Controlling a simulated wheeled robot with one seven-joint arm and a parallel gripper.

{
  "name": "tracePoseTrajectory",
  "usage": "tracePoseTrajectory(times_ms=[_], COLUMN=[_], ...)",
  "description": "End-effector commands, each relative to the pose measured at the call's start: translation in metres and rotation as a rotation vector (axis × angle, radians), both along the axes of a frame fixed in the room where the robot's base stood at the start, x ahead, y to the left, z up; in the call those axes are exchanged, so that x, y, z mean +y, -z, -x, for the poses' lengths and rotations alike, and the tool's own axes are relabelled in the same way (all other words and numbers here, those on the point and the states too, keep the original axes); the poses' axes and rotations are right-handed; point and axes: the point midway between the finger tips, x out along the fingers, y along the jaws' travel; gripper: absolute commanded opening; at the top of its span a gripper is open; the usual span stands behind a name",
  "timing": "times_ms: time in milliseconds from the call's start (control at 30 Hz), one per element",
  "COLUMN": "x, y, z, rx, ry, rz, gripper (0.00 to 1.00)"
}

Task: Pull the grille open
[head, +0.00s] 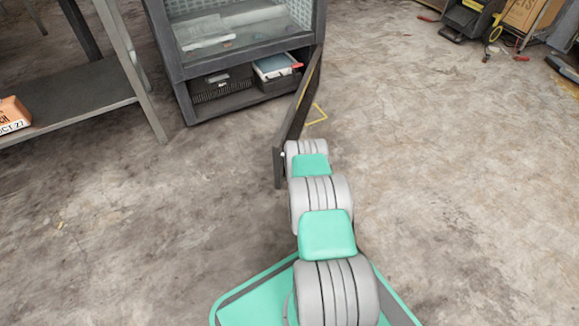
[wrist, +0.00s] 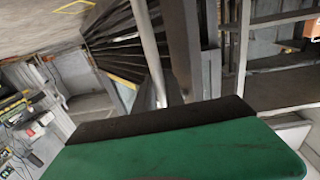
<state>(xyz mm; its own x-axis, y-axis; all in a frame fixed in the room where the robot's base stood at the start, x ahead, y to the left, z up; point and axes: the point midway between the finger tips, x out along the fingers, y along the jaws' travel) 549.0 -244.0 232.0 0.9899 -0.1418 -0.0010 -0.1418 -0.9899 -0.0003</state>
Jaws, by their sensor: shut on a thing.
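The grille (head: 298,115) is a dark narrow panel low on the freezer, swung well out from the front and seen almost edge-on in the head view. Its far end meets the freezer's right corner and its near end reaches my arm. In the wrist view its dark slats (wrist: 120,42) show beside a pale upright bar. My gripper (wrist: 165,120) shows in the wrist view as a green body with a dark edge, close to the grille's free end. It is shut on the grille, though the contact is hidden. In the head view my arm hides the gripper.
The freezer (head: 235,60) has a glass front above an open lower bay holding dark bins (head: 222,85). A metal table (head: 75,98) with an orange box (head: 12,115) stands at left. Tools and a cardboard box (head: 525,14) lie at back right. Floor on the right is clear.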

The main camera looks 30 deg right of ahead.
Motion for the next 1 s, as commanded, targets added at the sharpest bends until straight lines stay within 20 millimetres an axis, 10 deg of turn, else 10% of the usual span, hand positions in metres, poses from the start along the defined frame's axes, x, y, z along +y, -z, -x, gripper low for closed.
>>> tracePoseTrajectory(times_ms=[400,433,667,1000], x=[0.004,0.004,0.005,0.004], y=[-0.002,-0.002,-0.002,-0.011], z=[-0.006,-0.006,-0.006,-0.005], rx=[-0.007,-0.007,-0.006,-0.005], ry=[-0.01,-0.01,-0.012,-0.012], rz=[0.004,0.004,0.003,0.003], gripper=[0.0,0.16,0.35,0.36])
